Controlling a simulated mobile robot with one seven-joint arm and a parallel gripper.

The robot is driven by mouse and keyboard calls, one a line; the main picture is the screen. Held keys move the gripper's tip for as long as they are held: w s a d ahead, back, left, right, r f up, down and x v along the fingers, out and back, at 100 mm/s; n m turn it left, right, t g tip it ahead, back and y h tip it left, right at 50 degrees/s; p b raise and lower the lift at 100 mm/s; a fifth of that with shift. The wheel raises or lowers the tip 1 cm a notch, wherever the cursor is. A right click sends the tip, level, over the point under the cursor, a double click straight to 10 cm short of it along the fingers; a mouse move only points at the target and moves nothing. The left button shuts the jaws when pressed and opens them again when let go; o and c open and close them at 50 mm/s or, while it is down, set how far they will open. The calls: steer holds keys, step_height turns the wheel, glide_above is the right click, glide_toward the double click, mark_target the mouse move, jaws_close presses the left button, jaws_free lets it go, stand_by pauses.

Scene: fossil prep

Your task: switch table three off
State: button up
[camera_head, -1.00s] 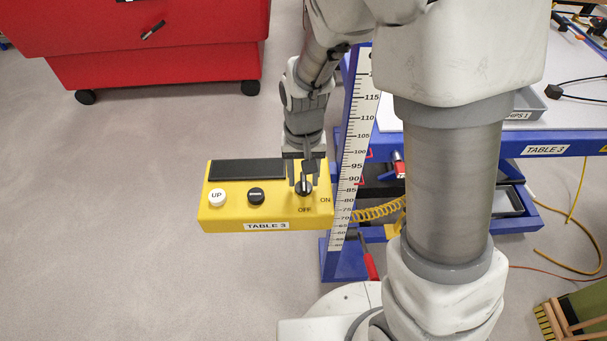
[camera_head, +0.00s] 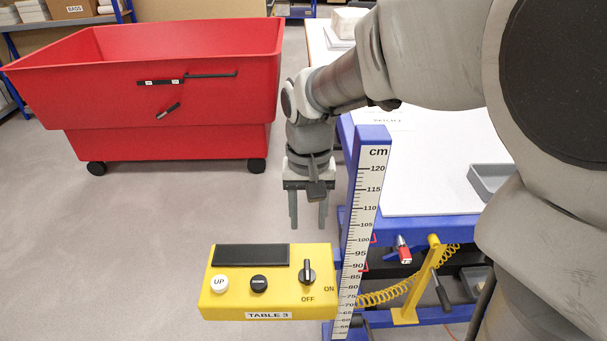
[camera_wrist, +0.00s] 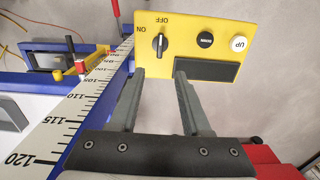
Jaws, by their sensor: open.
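The yellow control box (camera_head: 230,298) labelled TABLE 3 hangs at the table's left corner. It has a white UP button (camera_head: 220,284), a black DOWN button (camera_head: 259,284), a dark panel and a black rotary knob (camera_head: 307,273) with OFF and ON marks. The knob's bar stands in line with the OFF mark, not turned toward ON; the wrist view shows the knob (camera_wrist: 159,43) the same way. My gripper (camera_head: 308,226) points down above the box, open and empty, its fingers apart from the knob. In the wrist view the fingertips (camera_wrist: 159,73) lie clear of it.
A centimetre scale (camera_head: 366,200) stands right of the box on the blue table frame (camera_head: 420,229). A yellow coiled hose (camera_head: 385,295) and yellow bracket hang under the table. A red wheeled bin (camera_head: 200,110) stands at back left. The floor left of the box is clear.

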steer(key=shift+r, duration=1.2)
steer(key=s+d+r+t, duration=0.5)
steer(key=s+d, duration=0.5)
steer(key=s, duration=0.2)
steer(key=shift+s+d+r+n+t, duration=0.25)
steer(key=shift+s+r+n+t, duration=0.05)
steer(key=shift+r, duration=0.3)
steer(key=shift+d, duration=0.15)
